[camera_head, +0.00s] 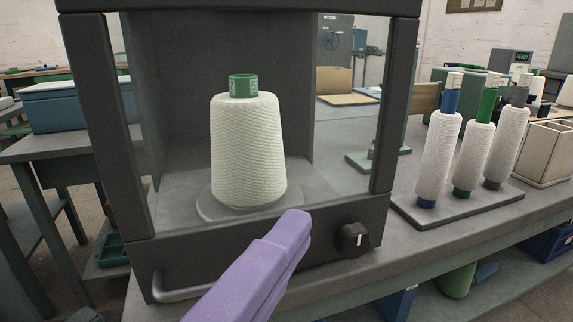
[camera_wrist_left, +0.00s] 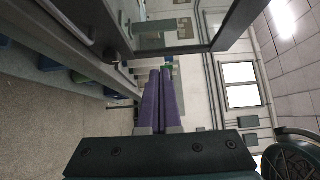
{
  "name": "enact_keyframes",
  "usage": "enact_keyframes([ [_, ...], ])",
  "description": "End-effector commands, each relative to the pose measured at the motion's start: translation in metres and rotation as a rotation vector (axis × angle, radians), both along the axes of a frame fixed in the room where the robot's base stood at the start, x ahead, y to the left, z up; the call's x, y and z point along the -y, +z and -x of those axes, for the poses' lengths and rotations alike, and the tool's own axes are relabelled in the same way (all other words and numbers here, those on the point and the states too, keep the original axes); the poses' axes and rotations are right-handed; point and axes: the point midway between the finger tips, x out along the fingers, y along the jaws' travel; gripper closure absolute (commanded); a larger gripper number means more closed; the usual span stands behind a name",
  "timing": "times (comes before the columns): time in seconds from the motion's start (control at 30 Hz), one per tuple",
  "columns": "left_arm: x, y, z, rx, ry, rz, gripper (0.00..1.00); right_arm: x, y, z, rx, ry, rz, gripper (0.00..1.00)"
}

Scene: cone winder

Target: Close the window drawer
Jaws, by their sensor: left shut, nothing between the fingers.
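The dark grey cabinet with the window frame (camera_head: 108,135) fills the middle of the head view. A grey bar handle (camera_head: 180,291) is at its lower left and a black knob (camera_head: 354,239) at its lower right. Behind the frame a white yarn cone (camera_head: 248,150) with a green top stands upright on a round plate. How far the drawer is out, I cannot tell. My left gripper (camera_head: 298,220) has purple fingers, shut and empty, in front of the lower panel, between handle and knob. Its fingers also show in the left wrist view (camera_wrist_left: 160,75), below the dark frame (camera_wrist_left: 236,25).
Right of the cabinet, a dark tray (camera_head: 405,208) holds three white bobbins (camera_head: 438,150) on the bench. A beige bin (camera_head: 545,152) stands further right. A blue box (camera_head: 72,105) sits on a table at left. The bench's front edge at right is clear.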

Motion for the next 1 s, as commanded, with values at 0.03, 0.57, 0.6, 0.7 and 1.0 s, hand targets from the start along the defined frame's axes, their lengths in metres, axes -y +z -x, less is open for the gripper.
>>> enact_keyframes([
  [0.03, 0.003, 0.004, -0.007, 0.004, 0.0, 0.002, 1.0, 0.0, 0.004, 0.0, 0.001, 0.0, 0.0, 0.73],
  [0.57, 0.032, 0.002, -0.099, -0.001, 0.004, 0.0, 1.0, 0.0, 0.008, -0.001, 0.003, 0.0, 0.0, 0.73],
  [0.6, 0.031, 0.001, -0.104, -0.001, 0.003, 0.0, 1.0, 0.0, 0.007, -0.001, 0.003, 0.0, 0.0, 0.73],
  [0.7, 0.028, 0.001, -0.111, -0.004, 0.003, 0.003, 1.0, 0.0, 0.007, -0.001, 0.003, 0.0, 0.0, 0.73],
  [1.0, 0.026, 0.001, -0.116, -0.005, 0.003, 0.004, 1.0, 0.0, 0.007, -0.001, 0.002, 0.0, 0.001, 0.73],
])
